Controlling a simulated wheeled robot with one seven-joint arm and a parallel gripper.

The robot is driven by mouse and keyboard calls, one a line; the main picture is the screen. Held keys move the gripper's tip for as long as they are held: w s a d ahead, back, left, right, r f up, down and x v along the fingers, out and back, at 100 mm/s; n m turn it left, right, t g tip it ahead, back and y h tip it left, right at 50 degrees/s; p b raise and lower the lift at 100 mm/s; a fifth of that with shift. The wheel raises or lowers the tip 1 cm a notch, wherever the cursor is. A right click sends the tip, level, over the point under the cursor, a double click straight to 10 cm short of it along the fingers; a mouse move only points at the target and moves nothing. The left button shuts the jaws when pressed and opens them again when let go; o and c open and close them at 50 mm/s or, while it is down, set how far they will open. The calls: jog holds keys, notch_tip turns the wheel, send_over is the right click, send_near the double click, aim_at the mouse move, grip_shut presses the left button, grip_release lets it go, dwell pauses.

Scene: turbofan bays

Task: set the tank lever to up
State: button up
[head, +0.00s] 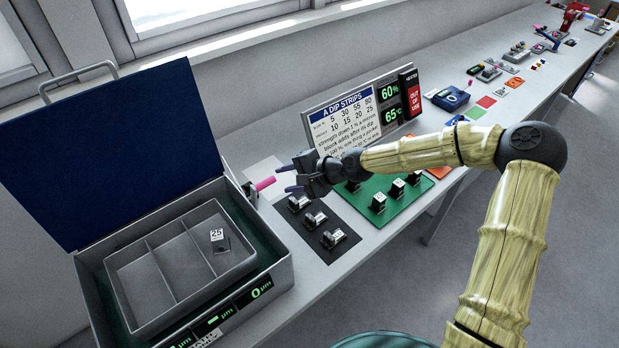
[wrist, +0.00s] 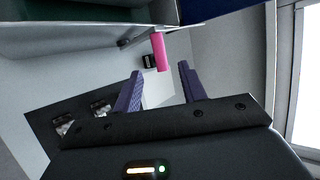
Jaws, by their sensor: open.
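The tank (head: 283,275) is a grey box at the left in the head view, its dark blue lid (head: 110,150) raised. Its lever has a pink handle (head: 265,183) on a small dark mount at the tank's right side. The handle points outward from the tank, slightly upward in the head view. My gripper (head: 285,180) is open and empty, just right of the handle's tip. In the wrist view the pink handle (wrist: 159,52) lies ahead between the lines of the purple fingers (wrist: 160,75). I cannot tell whether its tip is between them.
A grey tray (head: 135,325) with three compartments sits in the tank; a block marked 25 (head: 219,240) is in the right one. A dark mat (head: 305,245) with several metal blocks lies below my gripper. A sign panel (head: 345,122) and green mat (head: 385,215) are to the right.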

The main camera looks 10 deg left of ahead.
jog(key=b+v, duration=0.1)
jog(key=v, duration=0.6)
jog(key=shift+s, duration=0.15)
jog(key=s+d+f+n+g+h, duration=0.1)
jog(key=s+d+f+n+h, duration=0.3)
jog(key=s+d+f+h, duration=0.35)
jog(key=s+d+r+h, duration=0.1)
jog(key=s+d+r, duration=0.1)
jog(key=d, duration=0.4)
jog(key=s+d+r+n+h, duration=0.1)
jog(key=s+d+r, duration=0.1)
jog(key=s+d, duration=0.2)
jog(key=s+d+r+n+t+h, duration=0.1)
jog(key=s+d+r, duration=0.2)
jog(key=d, duration=0.5)
jog(key=shift+w, duration=0.1)
dwell(0.3)
